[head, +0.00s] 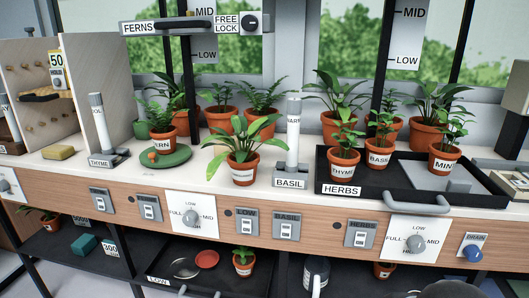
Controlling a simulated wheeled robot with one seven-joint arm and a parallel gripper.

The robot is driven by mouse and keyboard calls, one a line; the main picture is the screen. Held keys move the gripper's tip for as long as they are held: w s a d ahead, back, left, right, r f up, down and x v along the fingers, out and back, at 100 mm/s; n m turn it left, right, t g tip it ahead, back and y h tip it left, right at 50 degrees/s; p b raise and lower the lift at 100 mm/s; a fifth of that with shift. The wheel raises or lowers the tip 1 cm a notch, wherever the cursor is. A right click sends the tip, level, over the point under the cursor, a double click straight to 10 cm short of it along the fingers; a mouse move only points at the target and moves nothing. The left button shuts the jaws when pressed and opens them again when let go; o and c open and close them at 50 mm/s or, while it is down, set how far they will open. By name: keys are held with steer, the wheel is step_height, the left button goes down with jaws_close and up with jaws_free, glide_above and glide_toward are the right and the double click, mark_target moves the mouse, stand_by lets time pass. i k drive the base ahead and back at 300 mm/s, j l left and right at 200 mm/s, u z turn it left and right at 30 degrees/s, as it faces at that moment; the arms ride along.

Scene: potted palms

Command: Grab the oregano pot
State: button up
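No label in the head view can be read as oregano. Three terracotta pots stand on the black herbs tray (330,189): a thyme pot (342,171), a basil pot (379,159) and a mint pot (444,163). A pot with broad leaves (243,173) stands on the bench left of the tray; its label is too small to read. On the lower shelf are a small leafy pot (243,267), a partly hidden pot (383,270) and a pot at the far left (49,222); their labels are unreadable. My gripper is not in view.
A fern pot (161,145) sits by a green saucer (168,158). Upright posts marked thyme (98,125) and basil (293,135) stand on the bench. Several unlabelled plants line the window. A handle (417,204) juts from the tray's front; knobs and switches cover the bench front.

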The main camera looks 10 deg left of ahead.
mark_target(243, 163)
steer(key=l+u, duration=0.15)
steer(key=u, duration=0.2)
steer(key=l+u, duration=0.1)
steer(key=u, duration=0.25)
